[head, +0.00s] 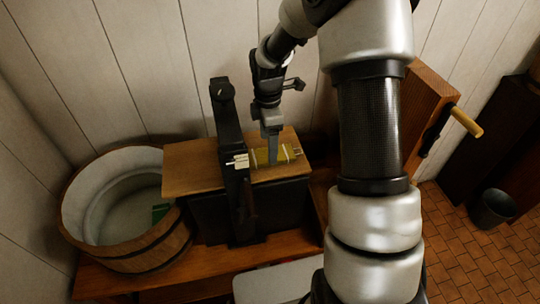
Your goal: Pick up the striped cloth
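A small olive-yellow bundle with pale stripes, which looks like the striped cloth (287,155), lies on a wooden board top (192,172) near its right end. My gripper (271,158) points down over the cloth, and its fingers cover part of it. I see the fingers nearly edge-on, so the gap between them does not show. I cannot tell whether they touch the cloth or hold it.
A black upright post (229,130) stands just left of the cloth, close to my gripper. A round wooden tub (130,254) with a green item (160,212) inside is at left. A metal bucket (492,209) stands on the tiled floor at right.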

